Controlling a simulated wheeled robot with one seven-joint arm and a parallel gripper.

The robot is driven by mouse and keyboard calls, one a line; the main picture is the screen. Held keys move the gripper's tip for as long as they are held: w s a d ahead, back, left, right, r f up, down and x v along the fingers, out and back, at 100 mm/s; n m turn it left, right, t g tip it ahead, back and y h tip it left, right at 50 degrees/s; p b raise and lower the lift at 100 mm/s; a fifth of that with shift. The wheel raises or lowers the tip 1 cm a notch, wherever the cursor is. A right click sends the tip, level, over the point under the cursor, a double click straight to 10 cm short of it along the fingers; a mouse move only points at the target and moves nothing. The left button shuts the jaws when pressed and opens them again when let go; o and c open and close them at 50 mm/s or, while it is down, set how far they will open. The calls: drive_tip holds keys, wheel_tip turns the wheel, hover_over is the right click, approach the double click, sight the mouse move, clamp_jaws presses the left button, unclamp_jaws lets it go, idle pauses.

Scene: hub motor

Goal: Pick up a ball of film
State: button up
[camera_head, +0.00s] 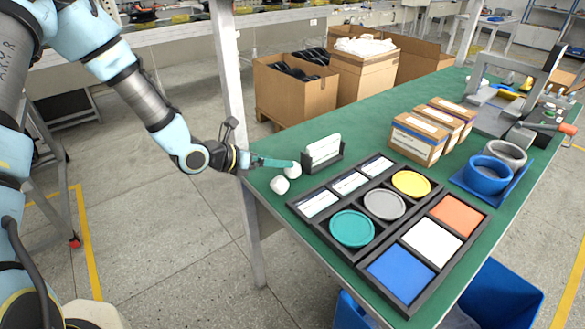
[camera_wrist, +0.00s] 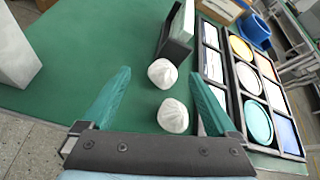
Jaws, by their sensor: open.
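Two crumpled white balls of film lie on the green table (camera_head: 390,112) near its left corner. In the wrist view one ball (camera_wrist: 173,115) is nearer and the other ball (camera_wrist: 162,73) lies just beyond it. In the head view the balls show as a front one (camera_head: 279,184) and one beside my fingers (camera_head: 293,171). My gripper (camera_wrist: 158,100) is open, with its teal fingers spread apart. The nearer ball lies between the fingers in the wrist view, closer to the right one. I cannot tell the height of the fingers above the table.
A black holder with white cards (camera_head: 323,153) stands just beyond the balls. A black sorting tray (camera_head: 408,305) with coloured discs and squares lies to the right. Cardboard boxes (camera_head: 418,138) stand farther back. A metal post (camera_wrist: 12,50) rises at the left.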

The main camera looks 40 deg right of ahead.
sight(293, 169)
drive_tip(key=x, duration=0.1)
drive_tip(key=p+x, duration=0.1)
drive_tip(key=x, duration=0.1)
drive_tip(key=p+x, duration=0.1)
drive_tip(key=x, duration=0.1)
drive_tip(key=shift+s+a+f, duration=0.25)
drive_tip(key=shift+s, duration=0.05)
drive_tip(key=shift+c, duration=0.2)
drive_tip(key=c, duration=1.4)
